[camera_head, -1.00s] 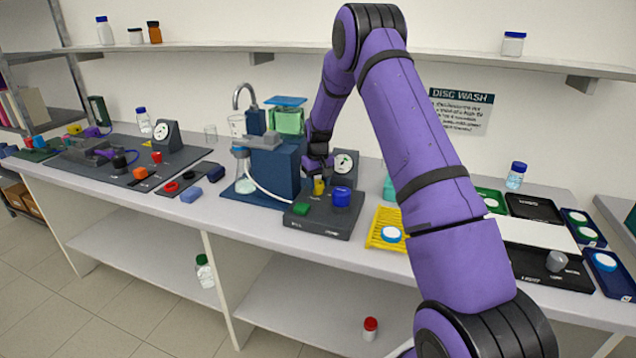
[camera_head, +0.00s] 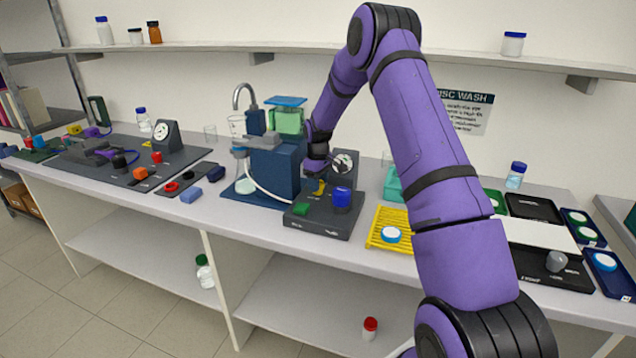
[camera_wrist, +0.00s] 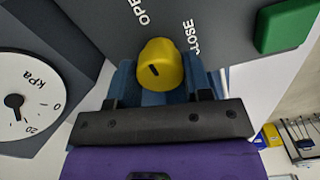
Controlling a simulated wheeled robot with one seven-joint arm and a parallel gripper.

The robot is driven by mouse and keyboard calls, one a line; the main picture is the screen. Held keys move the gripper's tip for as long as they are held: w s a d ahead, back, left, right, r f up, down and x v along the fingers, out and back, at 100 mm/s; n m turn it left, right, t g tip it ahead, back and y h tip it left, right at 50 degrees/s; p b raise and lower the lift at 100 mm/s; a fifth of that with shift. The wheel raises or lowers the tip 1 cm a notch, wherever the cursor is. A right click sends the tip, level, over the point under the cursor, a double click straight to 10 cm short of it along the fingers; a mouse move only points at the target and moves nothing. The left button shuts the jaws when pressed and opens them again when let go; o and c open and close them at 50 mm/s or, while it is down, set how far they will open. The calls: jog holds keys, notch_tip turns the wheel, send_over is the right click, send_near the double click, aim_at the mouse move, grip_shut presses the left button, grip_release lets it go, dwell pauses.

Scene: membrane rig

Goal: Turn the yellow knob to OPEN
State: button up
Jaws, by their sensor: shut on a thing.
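The yellow knob (camera_head: 319,188) stands on the dark control box (camera_head: 325,222). In the wrist view the yellow knob (camera_wrist: 165,60) sits between the two blue fingers of my gripper (camera_wrist: 160,80), which are shut on its sides. A short black mark shows on the knob's top. The white words OPEN, partly cut off at the picture's edge, and CLOSE are printed on the box beyond the knob. In the head view my gripper (camera_head: 318,174) reaches down to the knob from above, and the fingertips are too small to make out.
A green button (camera_head: 301,209) and a blue knob (camera_head: 342,197) share the box. A kPa gauge (camera_wrist: 25,102) stands close beside my gripper. The blue pump stand (camera_head: 275,170) with its hose is at left. A yellow rack (camera_head: 385,240) lies at right.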

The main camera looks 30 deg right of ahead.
dwell(0.3)
jog(key=o, duration=0.9)
notch_tip(320, 180, up, 11)
jog(key=shift+f, duration=0.1)
dwell(0.4)
jog(key=s+a+r+m+t, duration=0.1)
jog(key=s+a+r, duration=0.5)
jog(key=s+r, duration=0.45)
jog(key=s+a+r+m+t, duration=0.1)
jog(key=s+a+r, duration=0.5)
jog(key=s+r, duration=0.4)
jog(key=s+a+m+t, duration=0.1)
jog(key=s+a, duration=0.1)
jog(key=s, duration=0.6)
jog(key=s+a+r+m+t, duration=0.1)
jog(key=s+a, duration=0.1)
jog(key=s, duration=0.6)
jog(key=s+a+m+t, duration=0.1)
jog(key=s+a, duration=0.1)
jog(key=s, duration=0.6)
jog(key=shift+s+a+r, duration=0.15)
jog(key=shift+s+a, duration=0.1)
jog(key=shift+s, duration=0.1)
